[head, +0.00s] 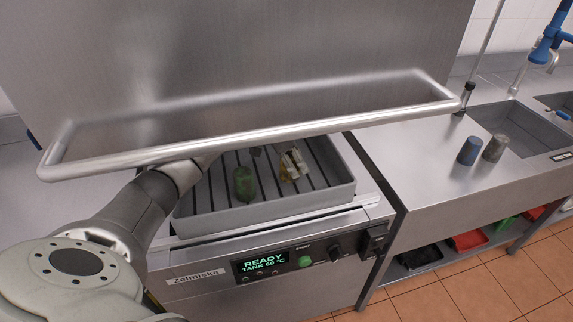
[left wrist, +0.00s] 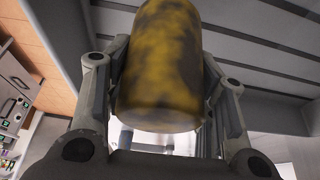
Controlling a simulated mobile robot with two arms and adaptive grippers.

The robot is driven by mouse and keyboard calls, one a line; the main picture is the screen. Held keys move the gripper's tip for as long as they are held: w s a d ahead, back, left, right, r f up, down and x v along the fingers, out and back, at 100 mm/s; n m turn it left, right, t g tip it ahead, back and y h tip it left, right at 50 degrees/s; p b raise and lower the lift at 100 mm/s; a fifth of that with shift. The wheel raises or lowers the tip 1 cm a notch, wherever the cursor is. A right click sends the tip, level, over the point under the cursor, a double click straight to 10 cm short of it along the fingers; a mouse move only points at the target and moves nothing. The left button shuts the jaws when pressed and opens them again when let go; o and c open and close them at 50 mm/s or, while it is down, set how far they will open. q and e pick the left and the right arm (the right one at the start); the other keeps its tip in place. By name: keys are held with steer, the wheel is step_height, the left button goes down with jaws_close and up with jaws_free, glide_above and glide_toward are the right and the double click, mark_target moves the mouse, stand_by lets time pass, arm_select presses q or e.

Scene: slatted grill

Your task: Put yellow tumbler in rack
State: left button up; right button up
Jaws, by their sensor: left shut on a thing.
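The yellow tumbler (left wrist: 160,65), mottled with dark stains, fills the middle of the left wrist view between the two fingers of my left gripper (head: 291,163). The gripper is shut on it. In the head view the gripper is over the right part of the grey slatted rack (head: 263,217), and only a little yellow shows beside the fingers. I cannot tell whether the tumbler touches the slats. My left forearm passes beneath the hood's handle bar. My right gripper is not in view.
A dark green tumbler (head: 244,184) stands in the rack, left of the gripper. The long metal handle bar (head: 270,139) crosses above the rack. A blue tumbler (head: 469,151) and a grey tumbler (head: 495,148) stand on the right counter near the sink (head: 520,130).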

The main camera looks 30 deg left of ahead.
arm_select(q)
steer(key=shift+a+f, duration=0.1)
steer(key=shift+f, duration=0.15)
steer(key=shift+s+a+f, duration=0.1)
steer(key=shift+s+f, duration=0.1)
steer(key=shift+f, duration=0.1)
step_height(320, 180, down, 3)
steer(key=shift+p, duration=0.5)
steer(key=o, duration=0.7)
steer(key=shift+f, duration=0.1)
steer(key=o, duration=0.3)
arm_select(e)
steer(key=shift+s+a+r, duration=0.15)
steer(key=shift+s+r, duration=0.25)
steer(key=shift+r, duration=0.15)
